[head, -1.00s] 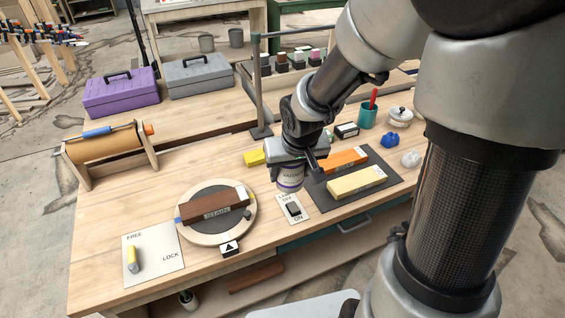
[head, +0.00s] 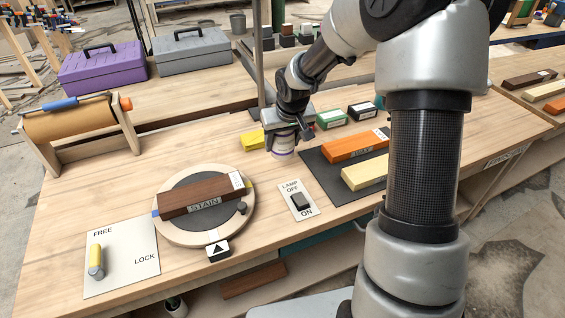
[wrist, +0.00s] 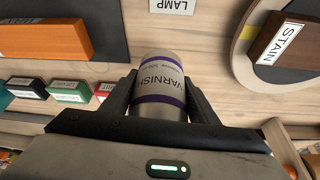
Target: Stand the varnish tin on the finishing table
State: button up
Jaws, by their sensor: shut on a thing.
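The varnish tin (head: 283,151) is a silver can with purple bands. It hangs upright below my gripper (head: 283,138) over the wooden workbench (head: 130,190), between the yellow block and the dark mat. In the wrist view the tin (wrist: 162,75) sits between my two dark fingers, with its VARNISH label facing the camera. My gripper is shut on it. I cannot tell the gap between the tin's base and the bench.
A round turntable (head: 178,233) holds a brown STAIN block (head: 200,196). A lamp switch plate (head: 298,200), a dark mat (head: 318,178) with orange and pale blocks, and small boxes (head: 330,118) surround the tin. A paper roll stand (head: 70,125) is at left. My arm hides the right middle.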

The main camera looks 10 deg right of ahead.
aim_at(286, 141)
jog(key=shift+f+b, duration=0.55)
jog(key=shift+f, duration=2.1)
jog(key=shift+f, duration=0.15)
jog(key=o, duration=1.5)
jog(key=shift+c, duration=0.2)
jog(key=shift+r, duration=0.4)
jog(key=p+v, duration=0.3)
jog(key=v, duration=0.8)
jog(key=shift+s+r, duration=0.2)
jog(key=shift+s, duration=0.05)
